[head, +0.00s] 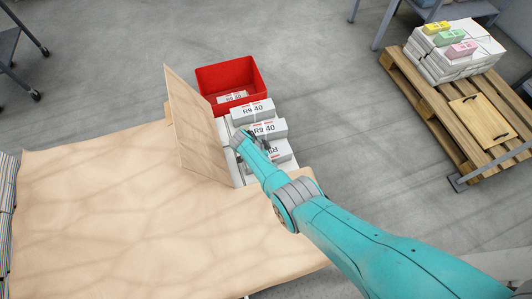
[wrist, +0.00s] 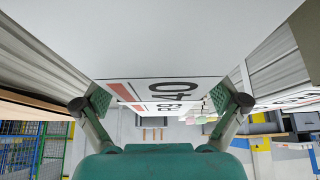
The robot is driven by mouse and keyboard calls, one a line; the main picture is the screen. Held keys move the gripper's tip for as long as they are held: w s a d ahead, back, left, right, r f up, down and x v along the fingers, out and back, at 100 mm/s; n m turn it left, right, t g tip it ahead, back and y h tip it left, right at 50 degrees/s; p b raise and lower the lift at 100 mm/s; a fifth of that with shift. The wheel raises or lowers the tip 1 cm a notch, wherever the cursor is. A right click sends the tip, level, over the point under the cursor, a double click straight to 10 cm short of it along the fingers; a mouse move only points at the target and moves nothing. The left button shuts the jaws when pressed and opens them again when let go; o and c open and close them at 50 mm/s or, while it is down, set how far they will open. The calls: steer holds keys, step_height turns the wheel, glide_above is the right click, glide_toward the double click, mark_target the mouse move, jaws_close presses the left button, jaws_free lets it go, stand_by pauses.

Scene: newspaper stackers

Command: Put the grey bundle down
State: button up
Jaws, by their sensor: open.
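Grey-white bundles labelled R9 40 sit in a row beside the table in the head view: a far one (head: 252,109), a middle one (head: 270,126) and a near one (head: 282,151) whose print faces the other way. My gripper (head: 264,145) is over the middle and near ones, and my arm partly covers them. In the wrist view my gripper (wrist: 170,103) is open, its fingers apart. A white face with R9 40 print (wrist: 160,70) fills the space ahead and between them. I cannot tell whether the fingers touch it.
A red crate (head: 229,75) behind the row holds another grey bundle (head: 232,97). An upright brown board (head: 197,125) stands left of the row, on the edge of a brown table (head: 110,215) with a clear top. A pallet (head: 440,115) at right carries white stacks and coloured bundles.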

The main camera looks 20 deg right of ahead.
steer(key=v, duration=1.2)
stand_by(0.3)
